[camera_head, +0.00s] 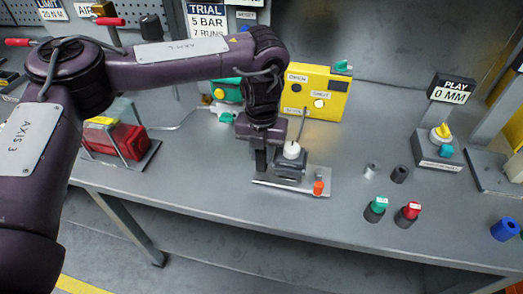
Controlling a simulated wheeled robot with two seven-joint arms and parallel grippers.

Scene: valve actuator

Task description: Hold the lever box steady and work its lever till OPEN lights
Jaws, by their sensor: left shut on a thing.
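The lever box (290,170) is a dark grey block with a white round cap (292,150), on a pale base plate (270,183) on the bench. An orange piece (318,187) stands at the plate's right end; I cannot tell whether it is the lever's grip. My left gripper (268,160) points down and is shut on the left side of the lever box; its fingertips are partly hidden. Behind stands a yellow panel (330,105) labelled OPEN and SHUT. The SHUT lamp (319,103) looks bright and the OPEN lamp (296,88) looks dark. My right gripper is out of view.
A grey cable runs from the panel to the lever box. To the right are green-topped (376,210) and red-topped (408,214) cylinders, small grey cylinders and a dial block (438,150). A red box (115,140) stands at left. The bench front is clear.

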